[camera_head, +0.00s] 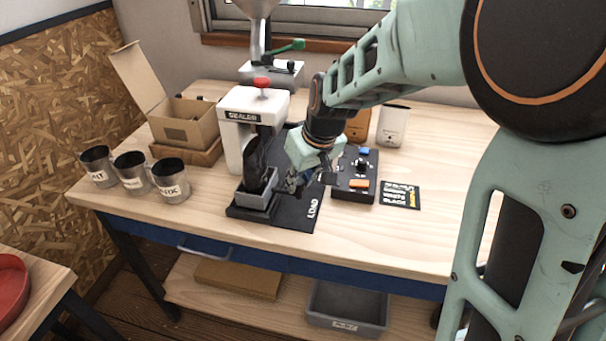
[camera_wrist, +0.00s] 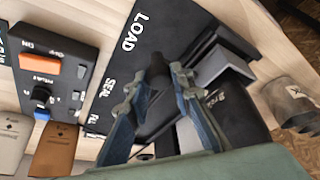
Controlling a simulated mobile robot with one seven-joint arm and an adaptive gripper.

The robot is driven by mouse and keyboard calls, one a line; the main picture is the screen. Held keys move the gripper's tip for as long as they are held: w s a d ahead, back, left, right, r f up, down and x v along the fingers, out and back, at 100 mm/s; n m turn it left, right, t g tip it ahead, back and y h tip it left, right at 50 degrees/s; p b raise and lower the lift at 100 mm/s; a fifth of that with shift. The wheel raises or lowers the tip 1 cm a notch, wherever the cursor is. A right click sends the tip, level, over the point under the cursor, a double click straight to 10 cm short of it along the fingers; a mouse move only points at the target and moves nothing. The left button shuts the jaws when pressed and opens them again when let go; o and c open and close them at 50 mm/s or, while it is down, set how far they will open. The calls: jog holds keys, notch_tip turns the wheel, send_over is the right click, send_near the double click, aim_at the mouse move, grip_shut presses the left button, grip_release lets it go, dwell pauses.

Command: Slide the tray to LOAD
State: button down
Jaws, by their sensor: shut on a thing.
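The grey tray (camera_head: 250,199) sits on the black slide base (camera_head: 297,214), near its front end, with a black bag (camera_head: 256,168) standing in it. The base carries the words LOAD, SEAL and FILL along one side. In the wrist view LOAD (camera_wrist: 134,32) is at the top, and the grey tray wall (camera_wrist: 222,70) and bag (camera_wrist: 230,108) are at the right. My gripper (camera_head: 292,184) is at the right side of the tray, its fingers around a dark handle (camera_wrist: 158,68). The handle tip lies between LOAD and SEAL. Where the handle joins the tray is partly hidden.
The sealer (camera_head: 238,138) stands right behind the tray. A switch box (camera_head: 355,184) and a black card (camera_head: 400,196) are to the right. Metal cups (camera_head: 131,173) and an open carton (camera_head: 188,131) are to the left. The table front (camera_head: 380,250) is clear.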

jog(key=shift+s, duration=0.35)
jog(key=shift+a+f, duration=0.1)
jog(key=c, duration=1.7)
grip_release()
jog(key=shift+s, duration=0.2)
jog(key=shift+w, duration=0.1)
jog(key=shift+r, duration=0.35)
jog(key=v, duration=0.7)
